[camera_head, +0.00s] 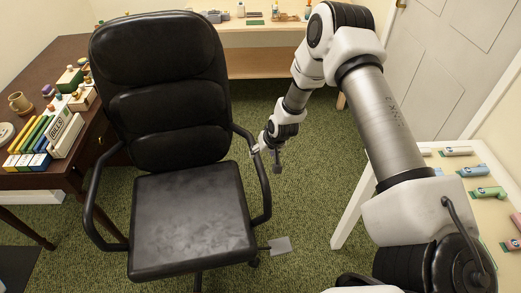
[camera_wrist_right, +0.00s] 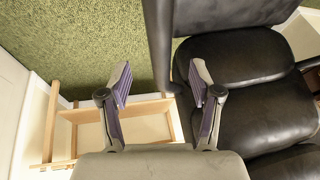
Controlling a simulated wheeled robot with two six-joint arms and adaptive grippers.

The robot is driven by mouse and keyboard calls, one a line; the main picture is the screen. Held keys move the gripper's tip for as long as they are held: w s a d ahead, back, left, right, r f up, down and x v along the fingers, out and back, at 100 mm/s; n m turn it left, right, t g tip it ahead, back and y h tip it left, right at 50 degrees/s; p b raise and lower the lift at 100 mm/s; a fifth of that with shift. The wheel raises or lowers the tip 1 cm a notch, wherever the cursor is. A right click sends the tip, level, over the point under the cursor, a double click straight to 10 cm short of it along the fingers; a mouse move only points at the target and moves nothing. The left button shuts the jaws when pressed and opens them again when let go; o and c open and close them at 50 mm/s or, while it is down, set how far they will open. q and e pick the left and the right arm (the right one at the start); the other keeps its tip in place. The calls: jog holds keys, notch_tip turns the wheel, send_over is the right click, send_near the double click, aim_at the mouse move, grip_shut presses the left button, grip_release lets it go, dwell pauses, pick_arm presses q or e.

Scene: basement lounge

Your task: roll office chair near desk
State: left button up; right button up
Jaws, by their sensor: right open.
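The black office chair (camera_head: 188,215) stands upright on the green carpet, its seat facing me. Its backrest overlaps the edge of the dark wooden desk (camera_head: 45,60) at the left in the head view. My right gripper (camera_head: 267,150) is open beside the chair's right-hand armrest, close to its upper end. In the right wrist view, the open fingers of the gripper (camera_wrist_right: 160,85) point toward the carpet, and the chair (camera_wrist_right: 240,60) fills the right side. The armrest reaches close to one finger; I cannot tell whether they touch. The chair's wheels are mostly hidden. My left gripper is out of view.
The desk holds a mug (camera_head: 20,103), books and small boxes. A pale table (camera_head: 485,205) with several small tubes stands at right. A light bench (camera_head: 265,65) is at the back, a white door (camera_head: 440,75) behind. Carpet is clear between chair and pale table, except a grey flat piece (camera_head: 280,245).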

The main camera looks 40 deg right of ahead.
aim_at(259, 159)
jog(key=shift+s, duration=0.1)
jog(key=b+x, duration=0.5)
jog(key=x, duration=0.3)
grip_shut()
